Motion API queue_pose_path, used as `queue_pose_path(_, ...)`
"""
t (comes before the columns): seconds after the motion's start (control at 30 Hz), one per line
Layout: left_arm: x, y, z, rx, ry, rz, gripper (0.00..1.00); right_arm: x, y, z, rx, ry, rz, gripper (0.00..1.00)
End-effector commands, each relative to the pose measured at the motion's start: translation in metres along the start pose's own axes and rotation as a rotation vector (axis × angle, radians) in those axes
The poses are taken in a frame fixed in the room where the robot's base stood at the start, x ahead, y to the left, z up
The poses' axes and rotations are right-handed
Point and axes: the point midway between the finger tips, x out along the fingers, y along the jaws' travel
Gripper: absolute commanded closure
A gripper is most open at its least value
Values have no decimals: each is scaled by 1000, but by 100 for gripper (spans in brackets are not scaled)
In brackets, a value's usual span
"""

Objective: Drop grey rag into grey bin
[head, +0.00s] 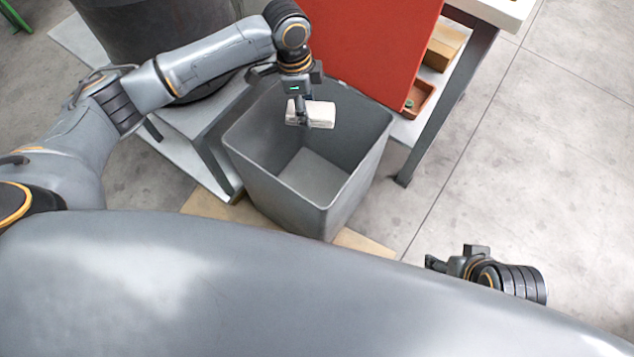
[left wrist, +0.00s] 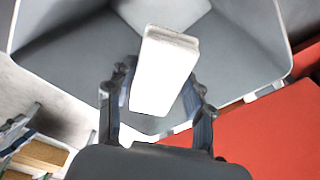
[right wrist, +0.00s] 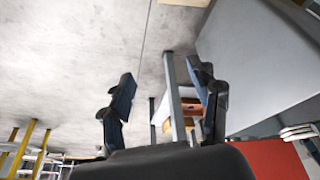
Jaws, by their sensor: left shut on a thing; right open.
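The grey bin (head: 335,195) stands open in the middle of the head view, and its inside shows empty. My left gripper (head: 297,117) is over the bin opening, shut on a folded, pale grey-white rag (head: 320,114). In the left wrist view the rag (left wrist: 165,75) sits between the two fingers, with the bin's inner walls (left wrist: 80,50) behind it. My right gripper (head: 445,264) is low at the right in the head view, away from the bin. In the right wrist view its fingers (right wrist: 165,100) are spread, with nothing between them.
A red panel (head: 370,45) stands right behind the bin. A dark round drum (head: 160,40) is at the back left on a light platform. A table with a metal leg (head: 440,115) and a small reddish tray (head: 419,98) are to the right. The concrete floor (head: 540,150) at right is clear.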

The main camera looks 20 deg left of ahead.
Motion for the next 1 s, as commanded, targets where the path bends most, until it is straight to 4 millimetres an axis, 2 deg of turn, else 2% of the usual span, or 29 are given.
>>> queue_pose_path(0.3, 6, -1, 1, 0, 0, -2, 73, 8, -6, -51, -7, 230, -12, 39)
queue_pose_path(0.6, 13, -1, 2, 0, 0, -2, 73, 4, -12, -95, -12, 439, -24, 39)
queue_pose_path(0.8, 16, 0, 2, 0, 0, -1, 73, -2, -15, -115, -14, 540, -29, 39)
queue_pose_path(1.0, 16, 0, 2, 0, 0, -1, 73, -6, -16, -123, -15, 583, -32, 39)
